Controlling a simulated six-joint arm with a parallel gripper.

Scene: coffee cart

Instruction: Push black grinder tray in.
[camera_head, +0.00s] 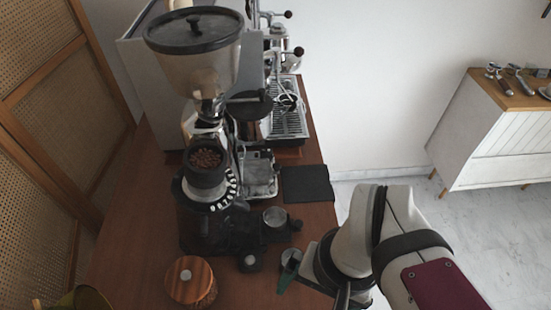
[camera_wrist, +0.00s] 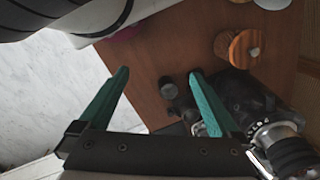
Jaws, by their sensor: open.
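The coffee grinder (camera_head: 205,160) stands on the wooden cart, with a clear bean hopper on top. A black tray (camera_head: 225,240) lies at its foot, and a round metal cup (camera_head: 275,216) sits at the tray's right side. In the wrist view the black tray (camera_wrist: 242,92) is right of the fingers, partly hidden by the right finger. My gripper (camera_head: 289,270) is at the cart's front right, close to the tray but apart from it as far as I can see. Its green fingers (camera_wrist: 158,74) are spread and empty in the wrist view.
A small black cylinder (camera_head: 251,262) and a wooden-lidded jar (camera_head: 190,281) stand in front of the tray. A black mat (camera_head: 307,184) lies to its right. The espresso machine (camera_head: 286,110) is behind. A white cabinet (camera_head: 495,135) stands apart at right.

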